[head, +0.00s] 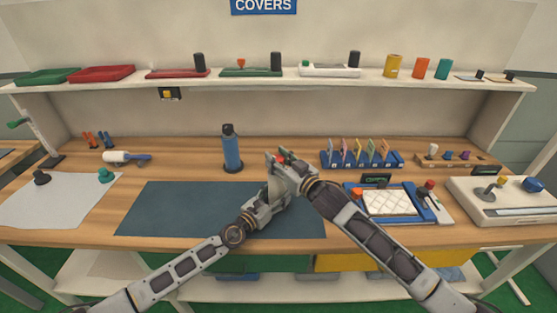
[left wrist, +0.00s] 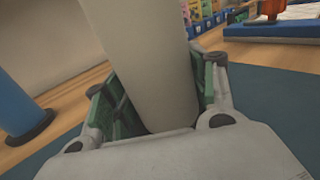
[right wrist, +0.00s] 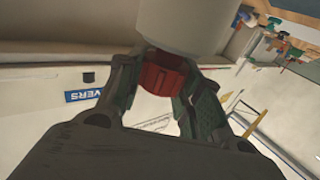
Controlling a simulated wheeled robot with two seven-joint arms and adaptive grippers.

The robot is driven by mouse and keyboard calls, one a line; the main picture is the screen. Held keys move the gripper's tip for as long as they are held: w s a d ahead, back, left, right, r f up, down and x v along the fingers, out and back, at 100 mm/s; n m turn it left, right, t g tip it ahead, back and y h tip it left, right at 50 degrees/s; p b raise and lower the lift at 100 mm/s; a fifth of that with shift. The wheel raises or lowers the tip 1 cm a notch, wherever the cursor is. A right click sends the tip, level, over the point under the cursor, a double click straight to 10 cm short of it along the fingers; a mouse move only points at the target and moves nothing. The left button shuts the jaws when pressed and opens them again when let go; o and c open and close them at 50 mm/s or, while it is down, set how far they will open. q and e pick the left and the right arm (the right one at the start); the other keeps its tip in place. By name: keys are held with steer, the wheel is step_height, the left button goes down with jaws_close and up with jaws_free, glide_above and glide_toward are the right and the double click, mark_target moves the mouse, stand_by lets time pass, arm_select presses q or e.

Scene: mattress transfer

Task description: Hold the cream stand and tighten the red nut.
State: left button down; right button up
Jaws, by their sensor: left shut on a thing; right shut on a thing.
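The cream stand (left wrist: 150,60) is a smooth pale column between the green-padded fingers of my left gripper (left wrist: 160,95), which is shut on it. In the head view the stand (head: 274,188) is mostly hidden by my two grippers above the dark mat. The red nut (right wrist: 163,73) is a ribbed piece at the end of the cream stand (right wrist: 182,25) in the right wrist view. My right gripper (right wrist: 165,88) is shut on the nut, one finger on each side. In the head view only a little red of the nut (head: 281,159) shows.
A blue bottle (head: 231,150) stands just left of my grippers. A blue rack (head: 362,160) with several coloured cards and a blue-framed tray (head: 433,210) are to the right. The dark mat (head: 175,210) is clear on its left. A shelf (head: 130,84) runs above the bench.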

arm_select(q)
steer(key=shift+d, duration=0.1)
arm_select(e)
steer(key=shift+s+r+m+t+h, duration=0.1)
steer(key=shift+m+t+h, duration=0.2)
steer(key=shift+m+h, duration=0.2)
steer(key=o, duration=0.8)
steer(key=shift+o, duration=1.2)
steer(key=shift+s+d, duration=0.1)
steer(key=shift+d, duration=0.1)
steer(key=v, duration=1.1)
steer(key=shift+s, duration=0.25)
